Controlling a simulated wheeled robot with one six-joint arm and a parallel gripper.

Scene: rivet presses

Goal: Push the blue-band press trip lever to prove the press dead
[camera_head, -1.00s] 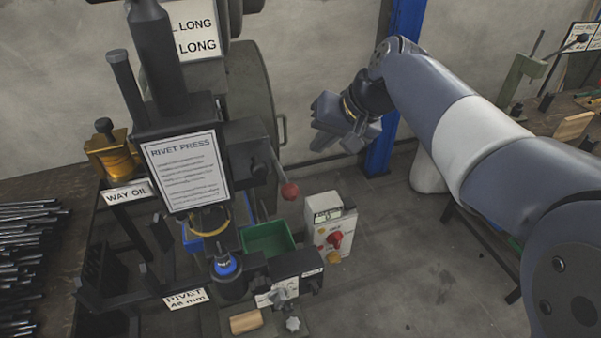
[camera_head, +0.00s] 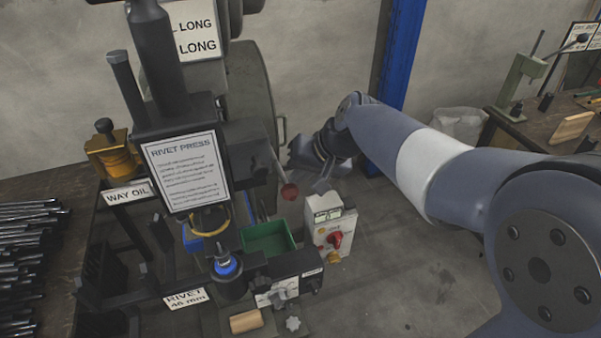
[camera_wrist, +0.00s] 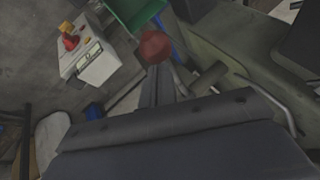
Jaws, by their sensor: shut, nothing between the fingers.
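The rivet press (camera_head: 180,130) stands left of centre in the head view, with a blue band (camera_head: 226,267) low on its front. Its trip lever ends in a dark red ball knob (camera_head: 289,191) on the press's right side. My gripper (camera_head: 312,168) is shut and empty, just right of and close to the knob. In the wrist view the knob (camera_wrist: 154,46) lies just beyond the tips of my shut fingers (camera_wrist: 158,84). I cannot tell whether they touch.
A switch box (camera_head: 330,234) with a red knob stands right of the press, below my gripper. A green bin (camera_head: 268,238) lies between them. An oil can (camera_head: 108,150) and several rods (camera_head: 30,250) are at left. A blue post (camera_head: 398,60) rises behind my arm. Floor at right is open.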

